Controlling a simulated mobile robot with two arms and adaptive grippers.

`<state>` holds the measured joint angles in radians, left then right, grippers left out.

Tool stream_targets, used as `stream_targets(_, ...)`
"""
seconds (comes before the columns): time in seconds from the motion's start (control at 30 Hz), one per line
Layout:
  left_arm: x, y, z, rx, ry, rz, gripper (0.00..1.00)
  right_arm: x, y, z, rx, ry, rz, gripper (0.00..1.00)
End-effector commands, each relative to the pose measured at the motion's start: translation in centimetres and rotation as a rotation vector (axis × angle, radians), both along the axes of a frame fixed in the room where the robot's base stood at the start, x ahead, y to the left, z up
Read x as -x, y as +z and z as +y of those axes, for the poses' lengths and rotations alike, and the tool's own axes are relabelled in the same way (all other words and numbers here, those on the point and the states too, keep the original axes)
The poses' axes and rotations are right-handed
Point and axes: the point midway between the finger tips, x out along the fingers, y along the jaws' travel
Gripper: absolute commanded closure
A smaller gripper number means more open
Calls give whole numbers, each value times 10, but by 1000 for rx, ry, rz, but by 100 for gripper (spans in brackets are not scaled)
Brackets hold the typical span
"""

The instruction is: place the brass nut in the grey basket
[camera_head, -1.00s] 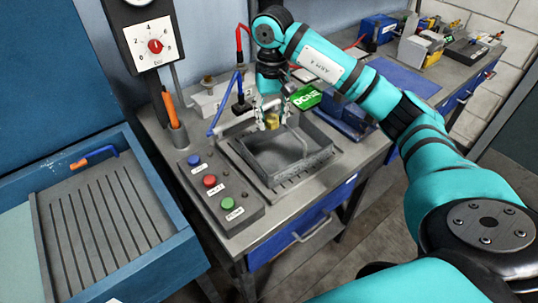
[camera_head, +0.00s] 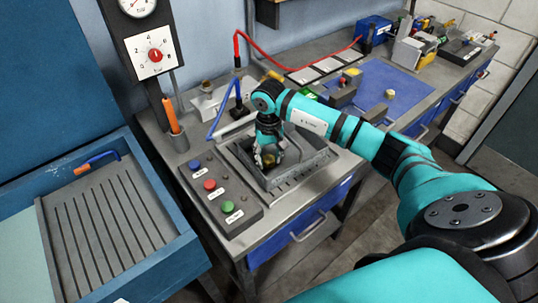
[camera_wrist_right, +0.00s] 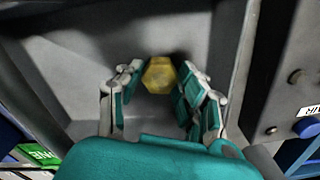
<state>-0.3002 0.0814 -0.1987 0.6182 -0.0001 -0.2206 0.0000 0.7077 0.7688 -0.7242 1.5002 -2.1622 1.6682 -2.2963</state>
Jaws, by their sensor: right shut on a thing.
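The brass nut (camera_wrist_right: 160,74) is a yellow hexagonal piece between the fingertips of my right gripper (camera_wrist_right: 158,85). In the head view my right gripper (camera_head: 267,160) points down inside the walls of the grey basket (camera_head: 298,175), with a bit of the nut's yellow showing at its tips. The basket is an open square box on the bench, and its inner walls (camera_wrist_right: 75,70) surround the nut in the wrist view. I cannot tell whether the nut touches the basket floor. My left gripper is not in view.
A button panel (camera_head: 212,192) stands left of the basket. Behind are a blue hose (camera_head: 219,118) and a white block (camera_head: 207,103). A blue mat (camera_head: 385,88) lies on the bench at the right. A blue-walled tray (camera_head: 105,225) is at the left.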

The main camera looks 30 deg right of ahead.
Motion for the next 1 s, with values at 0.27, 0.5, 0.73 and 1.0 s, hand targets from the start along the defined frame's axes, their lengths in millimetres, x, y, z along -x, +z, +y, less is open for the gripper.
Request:
stream_targets(0.27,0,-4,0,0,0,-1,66,0,-3,0,0,-1,1,57)
stream_targets(0.5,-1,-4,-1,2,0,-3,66,0,-3,0,0,-1,1,53)
stream_targets(0.73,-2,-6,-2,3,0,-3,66,-2,10,-1,1,-1,-5,53)
stream_targets(1.0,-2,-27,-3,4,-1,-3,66,-1,66,-1,1,0,-6,53)
